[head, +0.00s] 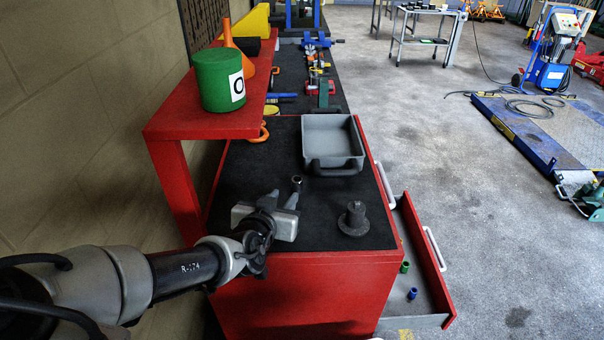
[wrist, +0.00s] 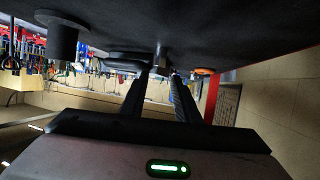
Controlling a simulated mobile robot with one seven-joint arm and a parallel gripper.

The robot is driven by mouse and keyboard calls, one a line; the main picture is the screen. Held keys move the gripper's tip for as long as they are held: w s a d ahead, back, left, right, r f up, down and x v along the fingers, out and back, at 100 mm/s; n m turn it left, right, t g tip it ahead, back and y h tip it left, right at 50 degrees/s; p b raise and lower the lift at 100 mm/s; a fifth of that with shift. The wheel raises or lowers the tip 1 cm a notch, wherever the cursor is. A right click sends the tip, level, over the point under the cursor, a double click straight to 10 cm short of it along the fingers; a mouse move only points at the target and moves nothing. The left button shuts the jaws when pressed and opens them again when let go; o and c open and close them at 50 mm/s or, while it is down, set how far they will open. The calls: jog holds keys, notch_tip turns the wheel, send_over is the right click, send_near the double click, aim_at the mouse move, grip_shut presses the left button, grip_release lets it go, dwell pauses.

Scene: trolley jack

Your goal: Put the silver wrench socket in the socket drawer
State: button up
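The silver wrench socket (head: 296,181) stands on the black top of the red cabinet, just beyond my fingertips. In the wrist view, which is upside down, the socket (wrist: 160,56) shows between and beyond the two fingers. My gripper (head: 283,199) is low over the black top, fingers apart with nothing held; the gap also shows in the wrist view (wrist: 160,82). The open drawer (head: 436,284) sticks out from the cabinet's right side. A green socket (head: 405,267) and a blue socket (head: 413,293) are in it.
A dark flanged cylinder (head: 353,220) stands right of my gripper. A grey tray (head: 333,165) with a dark handle lies behind the socket. A red raised shelf (head: 172,122) with a green can (head: 220,80) is at the left. Black top around the socket is clear.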

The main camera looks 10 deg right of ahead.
aim_at(295, 183)
jog(key=b+x, duration=0.1)
jog(key=x, duration=1.1)
jog(key=shift+d+r, duration=0.1)
jog(key=shift+r, duration=0.05)
jog(key=shift+r+x, duration=0.2)
jog(key=shift+x, duration=1.2)
jog(key=shift+r+x, duration=0.25)
jog(key=shift+x, duration=1.15)
jog(key=shift+w+d, duration=0.1)
jog(key=shift+d, duration=0.05)
grip_shut()
